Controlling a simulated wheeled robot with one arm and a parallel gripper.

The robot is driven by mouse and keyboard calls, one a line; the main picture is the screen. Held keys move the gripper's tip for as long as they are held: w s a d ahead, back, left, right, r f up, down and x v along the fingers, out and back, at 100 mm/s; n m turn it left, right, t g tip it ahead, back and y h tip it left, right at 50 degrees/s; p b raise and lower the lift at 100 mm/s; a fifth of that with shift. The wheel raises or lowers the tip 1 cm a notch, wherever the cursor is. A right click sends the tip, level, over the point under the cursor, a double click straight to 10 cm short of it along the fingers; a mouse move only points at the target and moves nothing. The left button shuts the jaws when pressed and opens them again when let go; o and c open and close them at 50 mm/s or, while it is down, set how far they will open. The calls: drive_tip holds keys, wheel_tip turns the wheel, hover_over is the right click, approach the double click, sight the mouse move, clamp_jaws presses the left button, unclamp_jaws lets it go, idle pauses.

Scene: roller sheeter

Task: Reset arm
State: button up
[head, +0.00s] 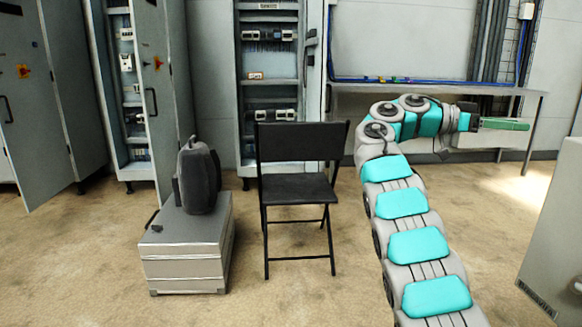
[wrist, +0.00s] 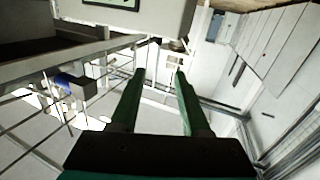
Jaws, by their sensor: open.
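My gripper (head: 505,124) is at the end of my arm on the right side of the head view, raised in front of the grey table and pointing to the right. Its green fingers look nearly edge-on there. In the wrist view my gripper (wrist: 160,90) shows two green fingers apart with nothing between them. My arm rises from the bottom right and bends over at its top. The fingers touch nothing that I can see.
A black folding chair (head: 297,190) stands left of my arm. A silver case (head: 185,262) with a black backpack (head: 199,178) on it is further left. Open electrical cabinets (head: 268,75) line the back. A grey cabinet (head: 555,230) stands at the right edge. Floor (head: 340,290) is clear in front of the chair.

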drive_tip(key=s+a+f+n+t+y, duration=0.2)
drive_tip(key=s+a+f+n+y, duration=0.25)
drive_tip(key=s+f+n, duration=0.4)
drive_tip(key=s+a+f+n+t+y, duration=0.1)
drive_tip(key=s+a+f+n+y, duration=0.4)
drive_tip(key=s+f, duration=0.6)
drive_tip(key=s+a+f+n+y, duration=0.3)
drive_tip(key=s+a+f+y, duration=0.1)
drive_tip(key=s+a+f, duration=0.5)
drive_tip(key=s+a+f+n+y, duration=0.3)
drive_tip(key=s+a+f, duration=0.6)
drive_tip(key=s+a, duration=0.5)
drive_tip(key=shift+a+y, duration=0.2)
drive_tip(key=shift+y, duration=0.15)
drive_tip(key=shift+s+n, duration=0.1)
drive_tip(key=shift+n, duration=0.15)
